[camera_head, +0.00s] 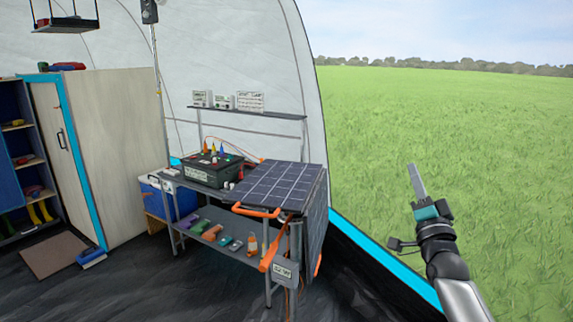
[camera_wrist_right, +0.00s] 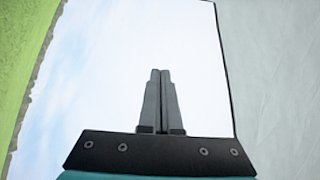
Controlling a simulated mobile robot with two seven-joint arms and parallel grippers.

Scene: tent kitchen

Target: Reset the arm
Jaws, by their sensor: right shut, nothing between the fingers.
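My right arm comes in from the lower right of the head view. Its gripper (camera_head: 416,182) points up, in front of the grass outside the tent. In the right wrist view the two grey fingers of the right gripper (camera_wrist_right: 160,75) lie side by side, shut, with nothing between them. Behind them are bright sky and pale tent cloth. My left arm and gripper are in neither view.
A grey workbench (camera_head: 225,237) stands in the middle, with a black battery box (camera_head: 210,172) and a solar panel (camera_head: 278,184) on it. A blue and white cooler (camera_head: 160,200) is left of it. A cabinet (camera_head: 110,150) stands further left. The space around my right gripper looks clear.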

